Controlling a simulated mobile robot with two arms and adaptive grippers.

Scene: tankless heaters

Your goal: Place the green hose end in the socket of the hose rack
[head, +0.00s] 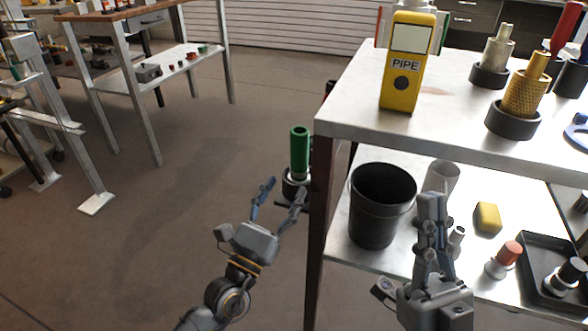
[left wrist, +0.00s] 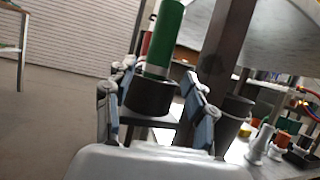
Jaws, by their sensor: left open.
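The green hose end (head: 300,150) is a green cylinder with a pale band at its lower end. It stands nearly upright with its lower end inside the black round socket (head: 291,190) of the rack beside the table leg. How deep it sits is hidden by the rim. The left wrist view shows the green hose end (left wrist: 164,38) in the black socket (left wrist: 150,97). My left gripper (head: 281,188) is open, with its fingers on either side of the socket, below the green part. My right gripper (head: 432,203) has its fingers together and looks empty, in front of the lower shelf.
The table (head: 345,110) holds a yellow PIPE device (head: 405,65) and several hose ends in black sockets. On its lower shelf stand a black bucket (head: 382,205), a yellow block (head: 488,217) and a black tray (head: 535,250).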

